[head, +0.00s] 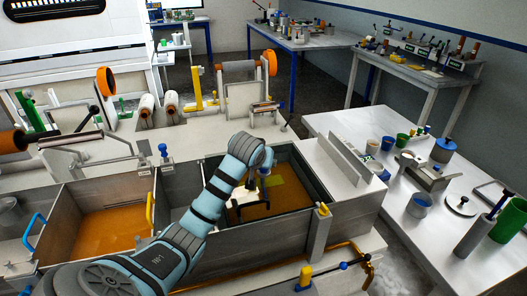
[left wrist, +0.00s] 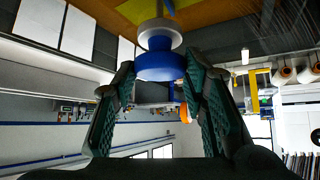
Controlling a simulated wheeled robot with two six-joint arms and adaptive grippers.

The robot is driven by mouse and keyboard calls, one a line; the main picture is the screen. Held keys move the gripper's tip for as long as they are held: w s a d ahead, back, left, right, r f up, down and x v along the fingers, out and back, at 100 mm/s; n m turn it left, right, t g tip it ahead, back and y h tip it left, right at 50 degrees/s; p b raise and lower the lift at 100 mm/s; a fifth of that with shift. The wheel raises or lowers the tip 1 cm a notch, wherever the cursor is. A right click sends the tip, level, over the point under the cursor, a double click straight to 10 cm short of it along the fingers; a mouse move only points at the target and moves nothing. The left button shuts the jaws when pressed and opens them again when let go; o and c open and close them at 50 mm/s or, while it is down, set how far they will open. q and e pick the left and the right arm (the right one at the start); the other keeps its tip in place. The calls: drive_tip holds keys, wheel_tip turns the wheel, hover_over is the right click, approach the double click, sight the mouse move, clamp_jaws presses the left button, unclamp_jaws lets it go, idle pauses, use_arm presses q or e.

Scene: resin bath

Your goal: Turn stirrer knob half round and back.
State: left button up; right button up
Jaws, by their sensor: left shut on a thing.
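The stirrer knob (left wrist: 160,67) is blue and round, with a pale grey collar (left wrist: 160,33) and a thinner stem beyond it. My left gripper (left wrist: 160,76) is shut on the knob, one dark green padded finger on each side. In the head view my left arm reaches over the right-hand bath, and the left gripper (head: 250,199) is a small dark shape inside its walls. The knob is mostly hidden there by my arm. How far the knob is turned cannot be told. My right gripper is in neither view.
The right-hand bath (head: 318,187) has grey walls around orange resin. An orange-filled bath (head: 105,232) with a blue handle (head: 34,231) lies left. A white table (head: 340,121) with cups and tools stands right. Rollers (head: 148,107) stand behind the baths.

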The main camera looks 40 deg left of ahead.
use_arm(q)
drive_tip(key=shift+a+r+m+h+p, duration=0.15)
drive_tip(key=shift+r+m+h+p, duration=0.2)
drive_tip(key=shift+m+h+p, duration=0.45)
drive_tip(key=shift+a+f+m+t+h+p, duration=0.1)
drive_tip(key=shift+m+t+h+p, duration=0.3)
drive_tip(key=shift+m+h+p, duration=0.5)
drive_tip(key=shift+m, duration=0.6)
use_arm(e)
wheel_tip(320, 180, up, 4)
use_arm(q)
drive_tip(key=shift+a+f+m+h, duration=0.15)
drive_tip(key=shift+m+h, duration=0.55)
drive_tip(key=shift+m, duration=0.2)
drive_tip(key=shift+w+f+m+h+b, duration=0.1)
drive_tip(key=shift+m+h+b, duration=0.6)
drive_tip(key=shift+m, duration=0.2)
drive_tip(key=m+g+h+b, duration=0.1)
drive_tip(key=m+h+b, duration=0.1)
drive_tip(key=m+b, duration=0.1)
drive_tip(key=shift+a, duration=0.1)
drive_tip(key=shift+m+g+h+b, duration=0.85)
drive_tip(key=shift+m+b, duration=0.45)
drive_tip(key=shift+b, duration=0.2)
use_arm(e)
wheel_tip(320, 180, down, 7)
